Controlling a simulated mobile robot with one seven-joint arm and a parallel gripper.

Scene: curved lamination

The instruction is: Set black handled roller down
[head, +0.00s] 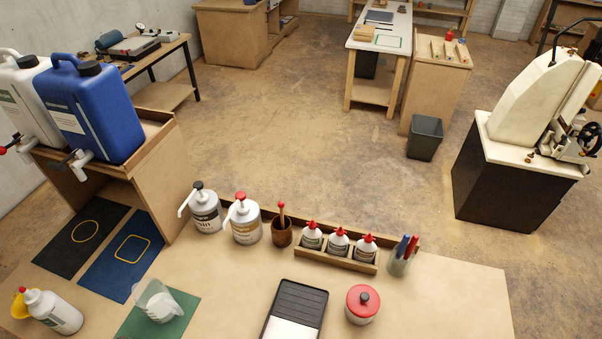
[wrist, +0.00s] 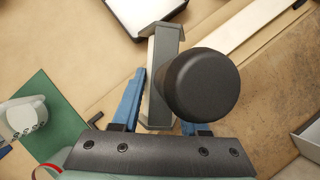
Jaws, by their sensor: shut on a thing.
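The black handled roller shows in the wrist view. Its round black handle (wrist: 202,86) points toward the camera and covers part of what lies behind it. A grey metal part (wrist: 162,65) sits beside the handle, toward the upper left. My gripper (wrist: 160,112) has a blue finger on each side of the roller and is shut on it. The handle hides most of the right finger. Neither the gripper nor the roller shows in the head view. I cannot tell whether the roller touches the table (head: 450,290).
A black tray (head: 297,306) with a white part and a red-lidded pot (head: 362,304) stand at the table's front. A clear jug (head: 158,301) stands on a green mat (head: 180,325). A bottle rack (head: 340,255) lines the back. Bare table lies right of the pot.

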